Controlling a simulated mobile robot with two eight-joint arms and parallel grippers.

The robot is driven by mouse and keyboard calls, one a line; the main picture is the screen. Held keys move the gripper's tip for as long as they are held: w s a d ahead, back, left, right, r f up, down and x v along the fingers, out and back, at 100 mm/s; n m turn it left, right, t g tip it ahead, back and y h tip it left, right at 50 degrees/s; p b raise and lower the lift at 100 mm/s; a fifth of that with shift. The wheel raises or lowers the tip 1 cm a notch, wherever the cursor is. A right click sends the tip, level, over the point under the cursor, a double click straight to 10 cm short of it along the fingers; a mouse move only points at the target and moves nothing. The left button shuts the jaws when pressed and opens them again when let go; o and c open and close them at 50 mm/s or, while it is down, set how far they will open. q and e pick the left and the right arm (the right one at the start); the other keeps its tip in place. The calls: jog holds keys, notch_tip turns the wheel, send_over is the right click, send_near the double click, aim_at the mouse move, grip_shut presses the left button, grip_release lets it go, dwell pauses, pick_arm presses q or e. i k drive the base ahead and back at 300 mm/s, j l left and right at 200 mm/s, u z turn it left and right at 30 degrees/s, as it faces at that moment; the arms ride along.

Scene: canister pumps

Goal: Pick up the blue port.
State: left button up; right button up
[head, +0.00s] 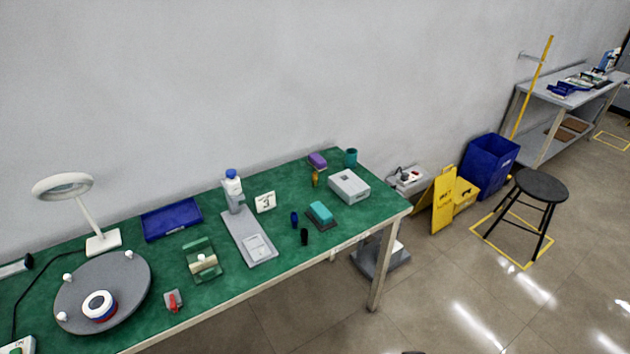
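A small upright dark-blue piece (294,218), which looks like the blue port, stands on the green table top (345,228). It is to the right of a grey plate with a raised white pad and left of a teal block. A similar small black piece (304,236) stands just in front of it, a little to the right. Neither gripper is in view, and nothing is seen touching the blue piece.
A numbered white card (265,202), the teal block (320,213) and a light grey box (348,186) stand nearby. A grey turntable (130,277) and lamp (102,242) are left.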

aim_at(294, 215)
jog(key=i+l+u, duration=0.35)
jog(key=l, duration=0.25)
jog(key=i+l+u, duration=0.35)
jog(key=l, duration=0.4)
jog(key=i+l+u, duration=0.2)
jog(key=l, duration=0.15)
jog(key=i+l+u, duration=0.15)
jog(key=l, duration=0.3)
